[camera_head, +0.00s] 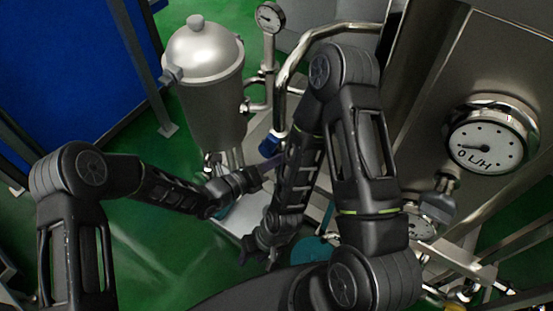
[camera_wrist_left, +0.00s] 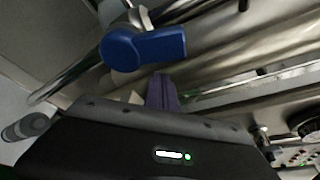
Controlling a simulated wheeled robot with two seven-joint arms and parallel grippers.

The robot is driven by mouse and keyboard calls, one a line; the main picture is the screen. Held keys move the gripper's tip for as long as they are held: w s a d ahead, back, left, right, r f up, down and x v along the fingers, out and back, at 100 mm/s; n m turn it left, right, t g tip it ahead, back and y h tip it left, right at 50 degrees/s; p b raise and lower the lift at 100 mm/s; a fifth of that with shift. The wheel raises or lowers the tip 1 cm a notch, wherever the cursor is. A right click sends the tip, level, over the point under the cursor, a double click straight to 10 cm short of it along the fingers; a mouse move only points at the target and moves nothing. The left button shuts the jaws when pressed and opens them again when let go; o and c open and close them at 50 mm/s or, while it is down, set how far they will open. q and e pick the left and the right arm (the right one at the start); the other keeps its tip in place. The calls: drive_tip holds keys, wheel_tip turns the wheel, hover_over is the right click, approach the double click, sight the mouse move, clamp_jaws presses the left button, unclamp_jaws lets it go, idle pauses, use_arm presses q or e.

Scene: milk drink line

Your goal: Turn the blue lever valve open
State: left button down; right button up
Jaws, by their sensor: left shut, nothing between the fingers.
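The blue lever valve (camera_head: 268,146) sits on a steel pipe near the middle of the head view. In the left wrist view its blue lever (camera_wrist_left: 150,48) points right from a round hub. My left gripper (camera_head: 275,164) is just below the lever in the head view. Its purple fingers (camera_wrist_left: 162,92) are shut with nothing between them, and a small gap shows between them and the lever in the wrist view. My right gripper (camera_head: 257,262) hangs lower, away from the valve, with its fingers apart and empty.
A steel tank with a domed lid (camera_head: 205,75) stands behind the valve. A gauge (camera_head: 268,18) rises beside it, and a large flow gauge (camera_head: 487,145) is at right. Bent steel pipes (camera_head: 290,70) run close by. Green floor (camera_head: 150,250) is clear at lower left.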

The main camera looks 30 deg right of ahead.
use_arm(q)
drive_tip(key=shift+a, duration=0.15)
idle(0.4)
drive_tip(key=v, duration=0.7)
drive_tip(key=shift+a+b, duration=0.25)
drive_tip(key=shift+b, duration=0.1)
use_arm(e)
drive_tip(key=shift+f, duration=0.35)
use_arm(q)
drive_tip(key=shift+s, duration=0.1)
use_arm(e)
drive_tip(key=shift+c, duration=0.4)
